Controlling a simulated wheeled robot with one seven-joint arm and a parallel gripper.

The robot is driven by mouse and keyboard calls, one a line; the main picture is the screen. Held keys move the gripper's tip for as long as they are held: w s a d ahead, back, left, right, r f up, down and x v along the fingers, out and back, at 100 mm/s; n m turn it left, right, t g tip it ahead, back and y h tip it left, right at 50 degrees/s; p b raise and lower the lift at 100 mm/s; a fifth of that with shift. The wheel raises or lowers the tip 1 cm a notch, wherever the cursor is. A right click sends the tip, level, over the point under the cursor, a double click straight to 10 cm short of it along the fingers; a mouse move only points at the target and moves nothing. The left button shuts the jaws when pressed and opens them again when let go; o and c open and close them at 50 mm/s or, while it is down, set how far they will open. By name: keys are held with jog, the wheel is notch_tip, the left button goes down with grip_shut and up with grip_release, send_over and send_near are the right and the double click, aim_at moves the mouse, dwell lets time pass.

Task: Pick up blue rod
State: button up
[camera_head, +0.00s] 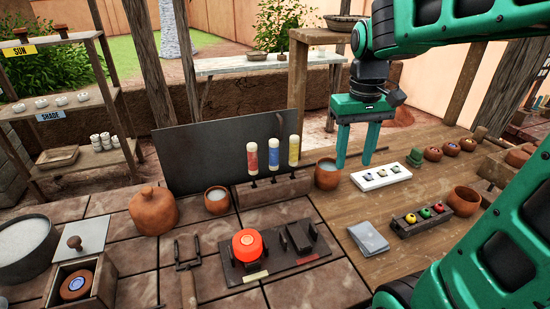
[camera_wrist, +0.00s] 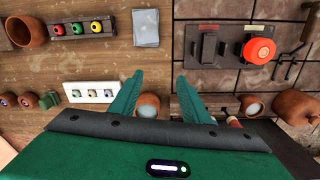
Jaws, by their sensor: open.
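The blue rod (camera_head: 273,157) has a pale cap and stands upright between a red rod (camera_head: 252,158) and a yellow rod (camera_head: 294,150). All three are at a low wooden rack (camera_head: 275,190) before a dark upright panel. My gripper (camera_head: 355,160) is open and empty, pointing down to the right of the rods, above the worktop. In the wrist view, my gripper (camera_wrist: 158,82) has its two green fingers apart, with a clay cup of pale content (camera_wrist: 147,105) beyond them.
The clay cup (camera_head: 327,174) stands between the rack and a white tray (camera_head: 365,184) of small pieces. A red button (camera_head: 248,245) and dark switches occupy the front. The dark panel (camera_head: 215,155) rises behind the rods. A grey pad (camera_head: 368,238) lies on the wooden worktop.

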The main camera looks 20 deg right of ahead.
jog(key=w+a+r+n, duration=0.25)
jog(key=w+a, duration=0.35)
jog(key=w, duration=0.3)
jog(key=n, duration=0.3)
send_near(274, 155)
jog(key=shift+w+d+f, duration=0.15)
jog(key=shift+w+d, duration=0.25)
jog(key=shift+w, duration=0.25)
jog(key=shift+w+a+f, duration=0.15)
jog(key=shift+a+f, duration=0.05)
jog(key=shift+f, duration=0.05)
notch_tip(274, 155, down, 10)
jog(key=shift+d+f, duration=0.1)
jog(key=shift+d, duration=0.05)
grip_shut()
